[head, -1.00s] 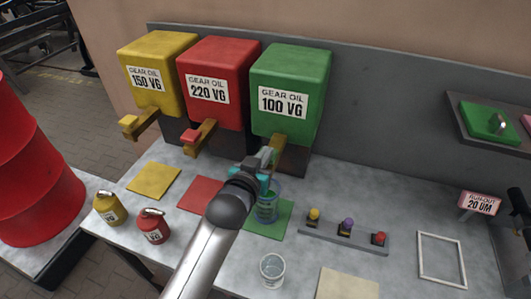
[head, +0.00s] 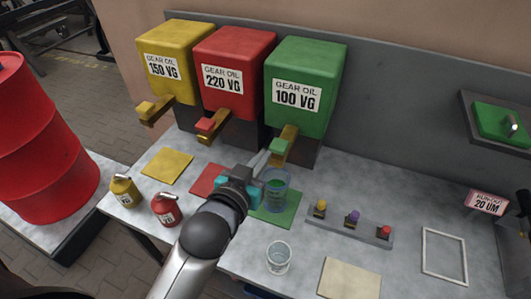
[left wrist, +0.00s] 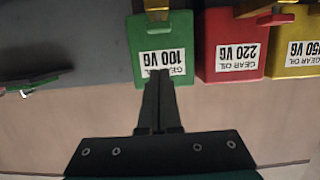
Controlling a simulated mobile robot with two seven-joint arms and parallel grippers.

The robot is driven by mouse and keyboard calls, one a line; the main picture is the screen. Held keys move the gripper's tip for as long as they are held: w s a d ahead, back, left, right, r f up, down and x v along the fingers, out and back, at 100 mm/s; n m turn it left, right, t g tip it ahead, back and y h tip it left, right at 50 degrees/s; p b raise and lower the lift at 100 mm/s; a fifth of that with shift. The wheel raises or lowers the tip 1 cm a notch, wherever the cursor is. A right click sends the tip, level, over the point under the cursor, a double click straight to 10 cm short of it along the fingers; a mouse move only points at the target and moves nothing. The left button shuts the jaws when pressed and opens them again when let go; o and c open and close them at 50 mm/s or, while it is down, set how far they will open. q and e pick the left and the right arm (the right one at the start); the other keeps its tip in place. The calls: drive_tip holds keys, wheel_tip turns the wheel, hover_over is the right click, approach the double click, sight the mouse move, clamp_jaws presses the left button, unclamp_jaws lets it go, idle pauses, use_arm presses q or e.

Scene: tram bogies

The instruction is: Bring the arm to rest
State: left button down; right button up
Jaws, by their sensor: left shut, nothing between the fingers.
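My left gripper (head: 264,160) is in front of the green gear oil 100 VG tank (head: 303,85), close to the tank's tap (head: 284,146). Its fingers are shut with nothing between them. The left wrist view shows the tanks upside down, with the shut fingers (left wrist: 159,78) in front of the green tank (left wrist: 144,39). A clear cup with green liquid (head: 276,192) stands on the green mat (head: 271,217), just right of the gripper. My right gripper is not in view.
Red (head: 232,75) and yellow (head: 173,62) tanks stand left of the green one. Red (head: 166,210) and yellow (head: 123,191) cans, an empty clear cup (head: 279,257) and a button strip (head: 349,226) are on the bench. A red drum (head: 40,145) stands at left.

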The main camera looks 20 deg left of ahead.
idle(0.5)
use_arm(q)
drive_tip(key=s+f+m+g, duration=0.1)
drive_tip(key=s+f+g, duration=0.5)
drive_tip(key=s, duration=0.3)
drive_tip(key=s+f+g, duration=0.5)
drive_tip(key=s+f, duration=0.1)
drive_tip(key=s, duration=0.3)
wheel_tip(320, 180, down, 31)
drive_tip(key=s+g+b, duration=0.2)
drive_tip(key=s+b, duration=0.1)
drive_tip(key=b, duration=0.7)
drive_tip(key=s+a+f+b, duration=0.1)
drive_tip(key=s+f+b, duration=0.4)
drive_tip(key=f, duration=0.7)
drive_tip(key=s+a+f+m+g+b, duration=0.1)
drive_tip(key=s+f+b, duration=0.4)
drive_tip(key=s+f, duration=0.5)
wheel_tip(320, 180, down, 3)
drive_tip(key=shift+s+a+r+y, duration=0.2)
drive_tip(key=shift+s+a+y, duration=0.1)
drive_tip(key=shift+a, duration=0.5)
